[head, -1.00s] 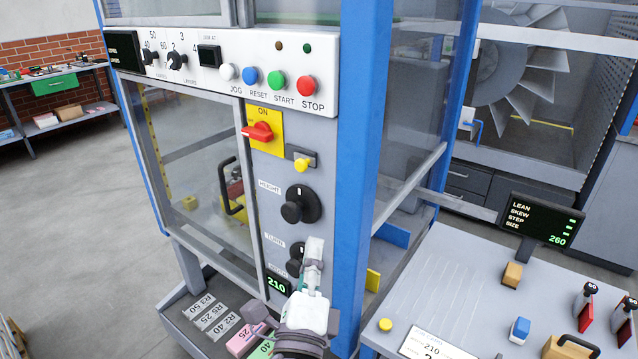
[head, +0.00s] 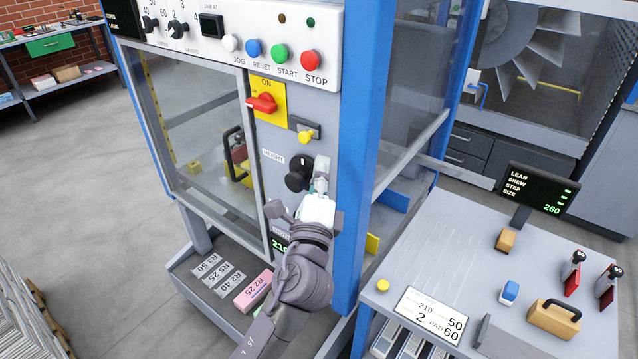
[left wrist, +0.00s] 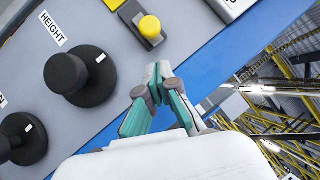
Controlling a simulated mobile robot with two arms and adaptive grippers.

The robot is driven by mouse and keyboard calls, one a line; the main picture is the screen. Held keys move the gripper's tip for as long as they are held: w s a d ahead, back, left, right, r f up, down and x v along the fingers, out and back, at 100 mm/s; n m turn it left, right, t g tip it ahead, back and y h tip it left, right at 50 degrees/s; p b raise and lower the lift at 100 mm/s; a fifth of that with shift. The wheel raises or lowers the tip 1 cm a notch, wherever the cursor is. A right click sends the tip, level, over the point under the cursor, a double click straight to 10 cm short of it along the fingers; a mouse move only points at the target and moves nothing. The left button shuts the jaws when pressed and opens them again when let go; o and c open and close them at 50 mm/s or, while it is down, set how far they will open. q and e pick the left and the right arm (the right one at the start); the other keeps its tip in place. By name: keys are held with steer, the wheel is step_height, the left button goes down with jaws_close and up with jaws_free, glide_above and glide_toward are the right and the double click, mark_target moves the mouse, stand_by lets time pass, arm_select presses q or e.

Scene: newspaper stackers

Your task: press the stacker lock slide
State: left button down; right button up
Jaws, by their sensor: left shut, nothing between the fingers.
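The lock slide appears to be the yellow knob (head: 304,137) on a small dark plate on the stacker's grey panel, below the red ON switch. In the left wrist view the yellow knob (left wrist: 150,27) stands at the top, just beyond the fingertips. My left gripper (head: 321,168) is shut and empty, pointing up, below and slightly right of the knob. In the left wrist view the gripper (left wrist: 159,75) is apart from the knob, with a gap of panel between. My right gripper is not in view.
The black HEIGHT knob (head: 300,173) is close to the left of my fingers; another black knob (left wrist: 20,138) is lower. The red switch (head: 262,103) is above. A blue post (head: 364,130) bounds the right. A table (head: 440,240) with small blocks stands right.

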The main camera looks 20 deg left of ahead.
mark_target(298, 130)
arm_select(q)
steer(key=shift+w+a+r+p, duration=0.3)
steer(key=shift+a+r, duration=0.1)
steer(key=shift+a, duration=0.25)
steer(key=shift+w+a+r+p, duration=0.2)
steer(key=shift+w+a+r, duration=0.15)
steer(key=shift+a, duration=0.4)
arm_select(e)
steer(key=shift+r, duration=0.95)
arm_select(q)
steer(key=shift+w, duration=0.1)
steer(key=a, duration=0.2)
steer(key=w+a, duration=0.1)
steer(key=a, duration=0.1)
steer(key=shift+w, duration=0.15)
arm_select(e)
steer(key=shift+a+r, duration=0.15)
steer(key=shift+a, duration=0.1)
arm_select(q)
steer(key=shift+d, duration=0.15)
steer(key=shift+f, duration=0.15)
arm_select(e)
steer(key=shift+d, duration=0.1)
